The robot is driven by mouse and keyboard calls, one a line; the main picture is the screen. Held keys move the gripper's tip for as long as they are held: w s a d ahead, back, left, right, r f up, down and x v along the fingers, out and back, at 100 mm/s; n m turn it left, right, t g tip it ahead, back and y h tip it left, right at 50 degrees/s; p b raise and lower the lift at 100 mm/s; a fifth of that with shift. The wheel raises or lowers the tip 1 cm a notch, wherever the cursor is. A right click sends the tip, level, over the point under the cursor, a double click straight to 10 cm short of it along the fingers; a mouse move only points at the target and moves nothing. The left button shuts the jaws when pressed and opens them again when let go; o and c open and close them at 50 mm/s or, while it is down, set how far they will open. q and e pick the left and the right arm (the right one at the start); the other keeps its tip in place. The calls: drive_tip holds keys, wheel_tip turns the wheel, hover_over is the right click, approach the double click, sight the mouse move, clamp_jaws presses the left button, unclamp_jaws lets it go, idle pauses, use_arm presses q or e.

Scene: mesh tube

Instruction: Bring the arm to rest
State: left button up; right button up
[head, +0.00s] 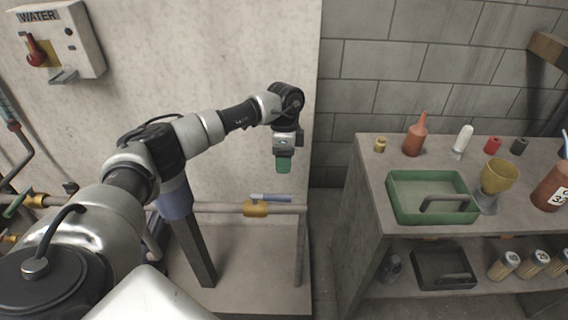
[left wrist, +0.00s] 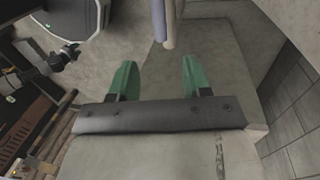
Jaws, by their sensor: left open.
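My left arm reaches in from the left in the head view. My left gripper (head: 283,165) hangs from its end, pointing down, above the pipe and the blue-handled valve. In the left wrist view, the two green fingers of my left gripper (left wrist: 157,78) stand apart with nothing between them. My right gripper is not in view.
A pipe with a brass valve and blue handle (head: 268,198) runs below the gripper. At right, a bench (head: 373,180) carries a green tray (head: 398,216), a red bottle (head: 415,138) and a yellow cup (head: 498,176). A WATER box (head: 80,38) is on the wall.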

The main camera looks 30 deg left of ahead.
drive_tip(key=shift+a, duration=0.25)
